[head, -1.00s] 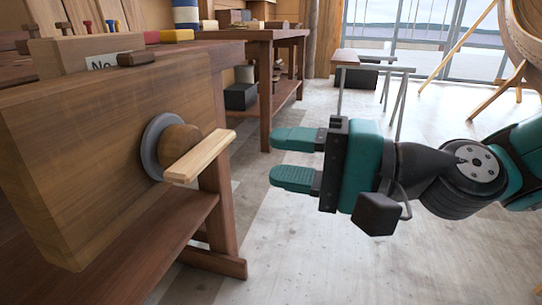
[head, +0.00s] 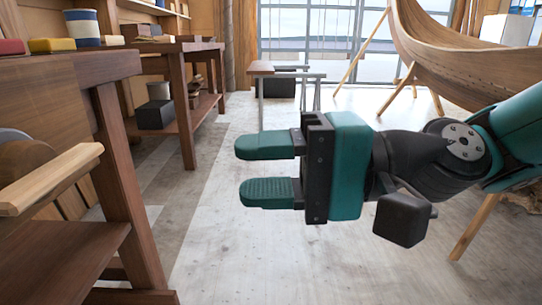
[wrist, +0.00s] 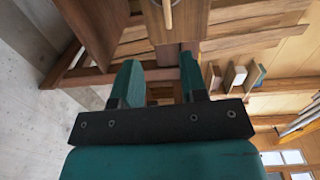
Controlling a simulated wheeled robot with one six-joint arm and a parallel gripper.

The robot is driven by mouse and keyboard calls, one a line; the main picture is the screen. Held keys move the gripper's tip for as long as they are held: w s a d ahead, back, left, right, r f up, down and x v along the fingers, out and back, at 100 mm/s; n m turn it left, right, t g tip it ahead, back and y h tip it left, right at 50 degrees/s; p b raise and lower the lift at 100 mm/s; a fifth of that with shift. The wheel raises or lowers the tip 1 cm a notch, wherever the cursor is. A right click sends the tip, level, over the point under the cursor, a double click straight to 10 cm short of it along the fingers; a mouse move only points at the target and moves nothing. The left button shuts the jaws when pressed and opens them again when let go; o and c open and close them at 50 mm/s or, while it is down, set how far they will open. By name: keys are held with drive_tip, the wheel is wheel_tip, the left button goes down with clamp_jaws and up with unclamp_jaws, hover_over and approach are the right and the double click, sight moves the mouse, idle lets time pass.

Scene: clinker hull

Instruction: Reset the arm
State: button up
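My gripper (head: 268,169) is open and empty in the head view, its two green fingers apart and pointing left over the floor. It is to the right of the workbench (head: 112,170), with a clear gap between them. In the wrist view my gripper (wrist: 160,82) also shows open, with nothing between the fingers. A pale wooden handle (head: 50,178) sticks out at the left edge of the head view. The handle also shows at the top of the wrist view (wrist: 168,14).
A second bench (head: 190,95) with a black box (head: 155,115) on its lower shelf stands further back. A low trestle (head: 286,75) is in the distance. A wooden boat hull (head: 455,55) on props is at the right. The floor (head: 230,255) around my gripper is clear.

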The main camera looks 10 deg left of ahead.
drive_tip(key=s+d+f+n+t+h+p, duration=0.2)
drive_tip(key=d+f+n+h+p, duration=0.1)
drive_tip(key=d+h, duration=0.55)
drive_tip(key=s+d+f+n+t+h+p, duration=0.1)
drive_tip(key=s+d+f+n+h+p, duration=0.25)
drive_tip(key=d, duration=0.85)
wheel_tip(320, 180, up, 37)
drive_tip(key=m+h+p, duration=0.1)
drive_tip(key=p, duration=3.5)
drive_tip(key=shift+w+a+f+m, duration=0.15)
drive_tip(key=shift+w+a+m, duration=0.2)
drive_tip(key=shift+w, duration=0.1)
